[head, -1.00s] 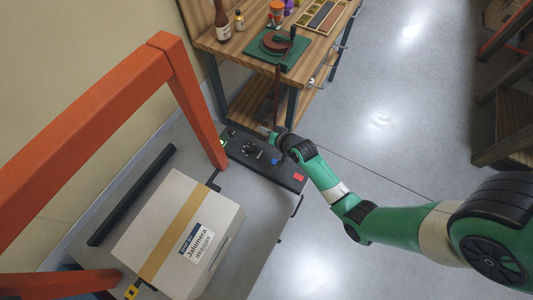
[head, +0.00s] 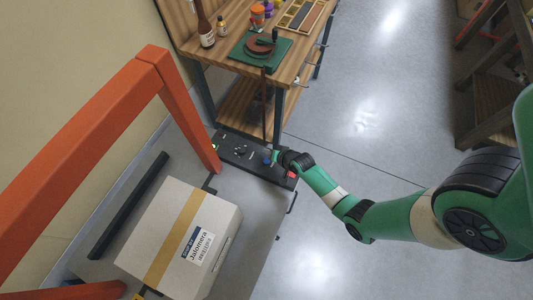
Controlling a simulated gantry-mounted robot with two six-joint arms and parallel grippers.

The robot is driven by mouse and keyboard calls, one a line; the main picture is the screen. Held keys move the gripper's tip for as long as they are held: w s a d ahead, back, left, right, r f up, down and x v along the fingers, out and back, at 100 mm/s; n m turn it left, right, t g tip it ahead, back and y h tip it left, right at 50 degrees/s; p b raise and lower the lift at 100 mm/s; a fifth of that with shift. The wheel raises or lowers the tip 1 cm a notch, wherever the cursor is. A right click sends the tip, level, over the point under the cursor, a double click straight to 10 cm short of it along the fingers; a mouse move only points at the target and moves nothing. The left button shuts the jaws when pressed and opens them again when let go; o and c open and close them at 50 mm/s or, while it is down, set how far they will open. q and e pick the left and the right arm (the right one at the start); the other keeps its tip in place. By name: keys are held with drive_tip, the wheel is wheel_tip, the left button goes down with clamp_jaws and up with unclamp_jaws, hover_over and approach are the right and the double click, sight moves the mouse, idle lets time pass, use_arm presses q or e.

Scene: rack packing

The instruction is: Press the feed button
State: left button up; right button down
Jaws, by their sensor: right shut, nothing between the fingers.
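A dark control panel (head: 235,147) runs along the far end of the grey surface. It carries a green light (head: 214,147), dark knobs (head: 240,151), a blue button (head: 266,162) and a red button (head: 291,174). No label that marks the feed button is readable. My right gripper (head: 274,156) is shut and empty, its tip right by the blue button. I cannot tell whether it touches the button. My left gripper is not in view.
A taped, labelled carton (head: 170,215) lies on the grey surface near an orange frame (head: 185,110). A dark bar (head: 128,205) lies left of it. A wooden workbench (head: 230,72) with bottles and a green mat stands beyond the panel. The floor at right is open.

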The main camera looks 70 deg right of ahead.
drive_tip(key=b, duration=0.5)
hover_over(268, 163)
wheel_tip(268, 163, down, 6)
drive_tip(key=shift+r, duration=0.15)
drive_tip(key=shift+f+b, duration=0.45)
drive_tip(key=shift+f, duration=0.25)
drive_tip(key=shift+f, duration=0.1)
idle(0.8)
drive_tip(key=shift+f, duration=0.3)
